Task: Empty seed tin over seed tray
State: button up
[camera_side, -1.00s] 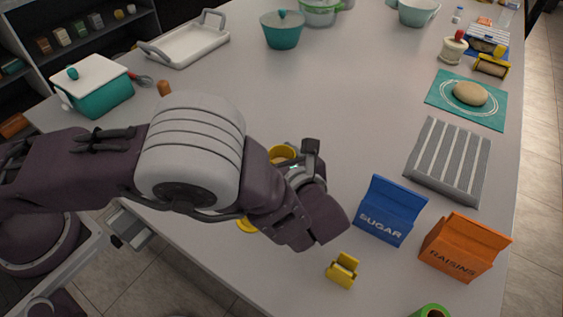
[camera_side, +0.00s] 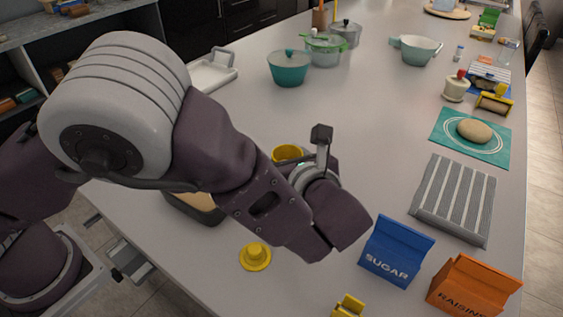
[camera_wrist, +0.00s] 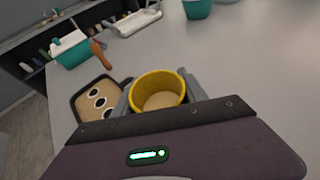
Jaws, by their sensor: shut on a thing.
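The yellow seed tin (camera_wrist: 184,92) is held between the two fingers of my gripper (camera_wrist: 158,94) in the wrist view. Its open mouth shows a tan fill inside, and it looks roughly upright. In the side view the tin's yellow rim (camera_side: 287,151) shows behind my wrist, which hides the fingers. The seed tray (camera_wrist: 77,108) has a dark rim, a tan surface and dark, pale-ringed holes. It lies just left of the tin in the wrist view. In the side view the tray (camera_side: 183,207) is partly hidden by my arm.
A yellow knobbed lid (camera_side: 255,257) lies on the table near the front edge. A blue sugar box (camera_side: 393,250), an orange raisins box (camera_side: 470,290) and a striped cloth (camera_side: 453,198) are at right. A teal bowl (camera_side: 288,68) stands farther back. The middle table is clear.

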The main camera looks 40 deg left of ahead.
aim_at(180, 190)
jog(key=o, duration=0.8)
jog(key=c, duration=0.6)
jog(key=s+a+n+g, duration=0.1)
jog(key=a, duration=0.2)
jog(key=s+a+n+g+y, duration=0.1)
jog(key=s+a, duration=0.1)
jog(key=a, duration=0.1)
jog(key=s+a+n+g, duration=0.1)
jog(key=a+n+g, duration=0.1)
jog(key=a, duration=0.1)
jog(key=shift+s+f+y, duration=0.25)
jog(key=shift+f+y, duration=0.05)
jog(key=shift+y, duration=0.1)
jog(key=s+a+n+g, duration=0.1)
jog(key=s+a+g, duration=0.1)
jog(key=s+a+n+g, duration=0.1)
jog(key=s+a+n, duration=0.1)
jog(key=s+a, duration=0.1)
jog(key=s+a+n+g, duration=0.1)
jog(key=s+a+g, duration=0.1)
jog(key=s, duration=0.1)
jog(key=shift+a+r+n+g+y, duration=0.1)
jog(key=shift+a+n+g+y, duration=0.2)
jog(key=shift+a+n, duration=0.1)
jog(key=shift+s, duration=0.25)
jog(key=shift+f, duration=1.5)
